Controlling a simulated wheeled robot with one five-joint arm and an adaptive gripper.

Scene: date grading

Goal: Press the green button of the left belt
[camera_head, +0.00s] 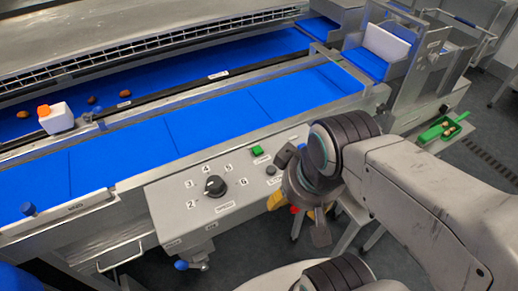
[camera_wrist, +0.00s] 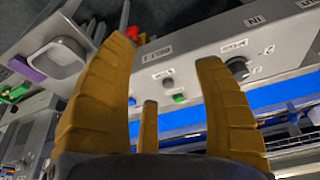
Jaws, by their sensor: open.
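My gripper (camera_head: 282,200) is at the panel's right end, right of and below the button in the head view. My wrist hides most of it there. The wrist view shows its yellow fingers (camera_wrist: 165,52) spread open with nothing between them. They appear apart from the button.
A black dial (camera_head: 215,186) with number labels is left of the green button. A small dark button (camera_head: 271,169) is just below it. A red part (camera_wrist: 132,33) shows by a fingertip.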

